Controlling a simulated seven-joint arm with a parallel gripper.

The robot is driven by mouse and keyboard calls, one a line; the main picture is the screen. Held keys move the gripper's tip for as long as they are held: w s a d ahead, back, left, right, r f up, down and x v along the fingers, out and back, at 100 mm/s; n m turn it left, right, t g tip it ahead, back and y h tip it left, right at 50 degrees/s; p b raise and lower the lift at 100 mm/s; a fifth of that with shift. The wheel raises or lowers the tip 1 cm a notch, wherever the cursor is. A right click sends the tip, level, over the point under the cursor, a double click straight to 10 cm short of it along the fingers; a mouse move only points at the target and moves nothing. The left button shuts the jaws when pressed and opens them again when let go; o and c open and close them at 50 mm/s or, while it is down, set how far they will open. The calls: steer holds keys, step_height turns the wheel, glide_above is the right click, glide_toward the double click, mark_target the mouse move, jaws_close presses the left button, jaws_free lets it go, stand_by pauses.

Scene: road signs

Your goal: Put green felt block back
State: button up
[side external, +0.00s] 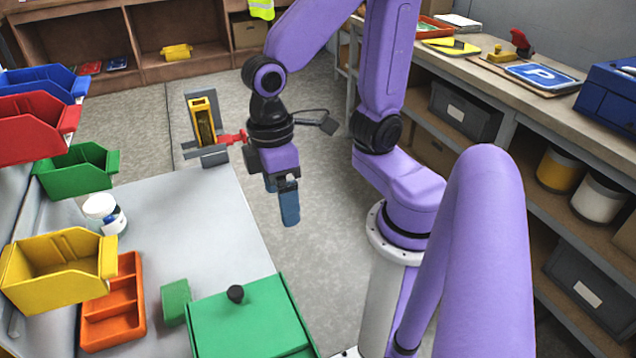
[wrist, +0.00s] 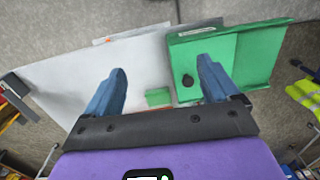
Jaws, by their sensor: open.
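A small green block (side external: 176,301), which looks like the felt block, rests on the grey table beside a larger green box (side external: 252,322) with a black knob (side external: 235,293) on top. In the wrist view the block (wrist: 158,97) lies just left of the box (wrist: 255,55), low between my fingers. My gripper (side external: 289,205) hangs pointing down, well above and away from the block, near the table's right edge. Its two blue fingers are spread and empty in the wrist view (wrist: 161,70). The inside of the box cannot be made out clearly.
An orange compartment tray (side external: 113,318), a yellow bin (side external: 60,268) and a white jar (side external: 104,213) stand left of the block. Red, blue and green bins are farther back. A yellow and grey clamp-like fixture (side external: 204,125) stands at the table's far end. The table's middle is clear.

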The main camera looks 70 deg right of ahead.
steer(key=s+d+n+t, duration=0.1)
steer(key=s+d+n, duration=0.2)
steer(key=s, duration=0.2)
steer(key=shift+d+r+n, duration=0.2)
steer(key=shift+d+n, duration=0.2)
steer(key=shift+s, duration=0.1)
stand_by(0.8)
